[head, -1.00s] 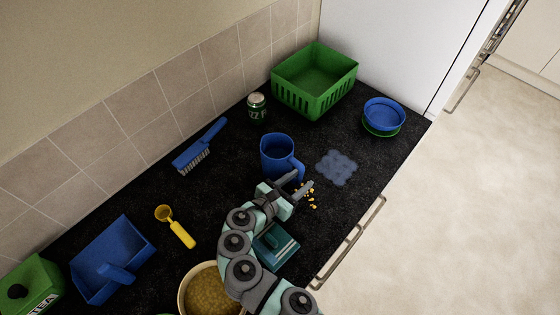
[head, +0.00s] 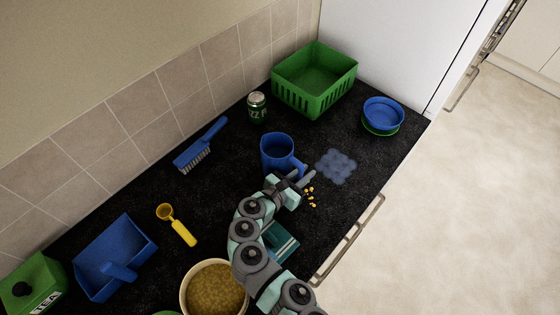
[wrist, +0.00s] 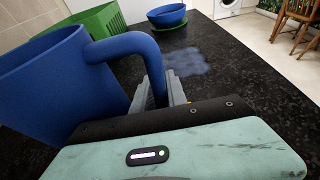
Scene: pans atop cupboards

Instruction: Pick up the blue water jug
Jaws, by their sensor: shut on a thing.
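The blue water jug (head: 274,153) stands upright on the black countertop in the head view, its handle toward the lower right. It fills the left of the wrist view (wrist: 50,85), and its curved handle (wrist: 125,43) runs down between the gripper fingers. My gripper (head: 301,178) is at the handle side of the jug. In the wrist view, my gripper (wrist: 160,90) is shut on the handle. The lower part of the handle is hidden by the gripper body. I cannot tell whether the jug has left the counter.
A wet-looking patch (head: 337,167) and yellow crumbs (head: 310,196) lie near the gripper. A green basket (head: 314,80), a can (head: 257,107) and a blue bowl (head: 383,112) stand behind. A brush (head: 201,146), yellow scoop (head: 177,225), dustpan (head: 115,255) and food bowl (head: 215,290) lie left and in front.

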